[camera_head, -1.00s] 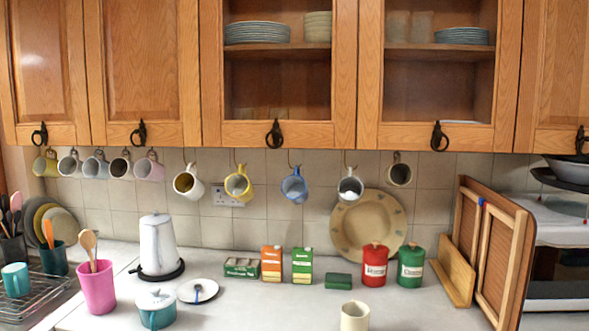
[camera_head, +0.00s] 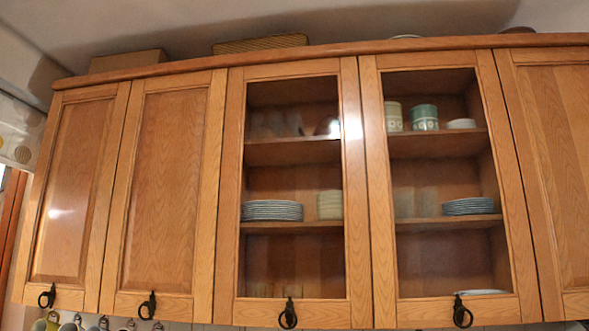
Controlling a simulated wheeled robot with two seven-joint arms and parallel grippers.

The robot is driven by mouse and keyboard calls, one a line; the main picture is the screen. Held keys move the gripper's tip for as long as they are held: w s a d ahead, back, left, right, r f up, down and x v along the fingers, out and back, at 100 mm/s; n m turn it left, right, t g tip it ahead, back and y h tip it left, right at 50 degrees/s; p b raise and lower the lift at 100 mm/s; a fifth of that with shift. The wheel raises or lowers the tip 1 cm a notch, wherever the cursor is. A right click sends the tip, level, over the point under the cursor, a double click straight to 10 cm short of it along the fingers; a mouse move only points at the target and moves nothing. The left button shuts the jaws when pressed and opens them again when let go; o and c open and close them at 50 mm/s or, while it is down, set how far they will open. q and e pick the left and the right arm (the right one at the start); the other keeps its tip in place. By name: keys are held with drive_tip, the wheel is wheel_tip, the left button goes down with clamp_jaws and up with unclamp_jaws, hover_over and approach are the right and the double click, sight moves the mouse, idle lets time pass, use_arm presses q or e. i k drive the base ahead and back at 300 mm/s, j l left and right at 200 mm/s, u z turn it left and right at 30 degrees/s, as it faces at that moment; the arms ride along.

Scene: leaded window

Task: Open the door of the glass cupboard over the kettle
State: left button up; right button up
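Two glass-fronted cupboard doors are side by side in the head view, both shut. The left glass door (camera_head: 229,200) has a wooden frame and a dark ring handle (camera_head: 288,314) on its bottom rail. The right glass door (camera_head: 420,312) has a similar handle (camera_head: 462,312) on its bottom rail. The kettle is out of view now; in the earlier frame it stands below the second solid door, left of the left glass door. Neither of my grippers is in view.
Two solid wooden doors (camera_head: 75,190) (camera_head: 165,185) are to the left and another (camera_head: 558,170) is at the right, all shut. Plates (camera_head: 272,210) and canisters (camera_head: 425,117) stand behind the glass. A box (camera_head: 128,61) and a flat woven item (camera_head: 260,43) lie on top.

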sight(229, 310)
drive_tip(key=i+j+z, duration=0.1)
drive_tip(key=j+z, duration=0.15)
drive_tip(key=j, duration=0.2)
drive_tip(key=i+j+z, duration=0.1)
drive_tip(key=j+z, duration=0.15)
drive_tip(key=j, duration=0.2)
drive_tip(key=j+z, duration=0.25)
drive_tip(key=j, duration=0.2)
drive_tip(key=i, duration=0.05)
